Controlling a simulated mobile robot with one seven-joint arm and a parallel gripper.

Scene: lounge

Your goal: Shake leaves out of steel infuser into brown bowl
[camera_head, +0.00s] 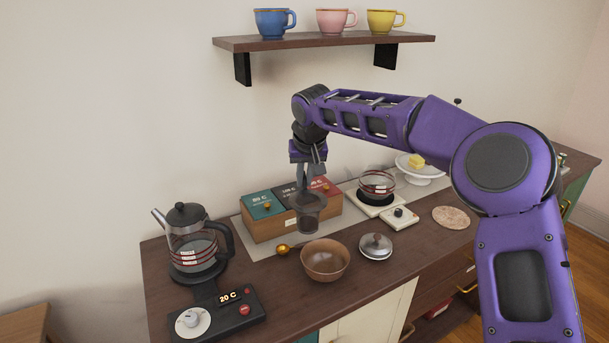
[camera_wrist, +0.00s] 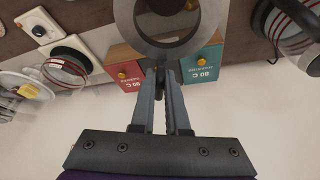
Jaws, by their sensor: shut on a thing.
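My gripper (camera_head: 312,172) is shut on the steel infuser (camera_head: 308,212), a grey cup-like strainer with a wide rim, and holds it upright above the counter. The brown bowl (camera_head: 326,262) stands on the counter in front of and below the infuser, slightly to the right. The inside of the bowl shows no clear contents.
A tea box (camera_head: 263,229) stands just behind the infuser. A glass kettle (camera_head: 190,240) on a base with a 20 C display is at left. A glass vessel (camera_head: 376,184) stands behind. A shelf (camera_head: 325,43) hangs above.

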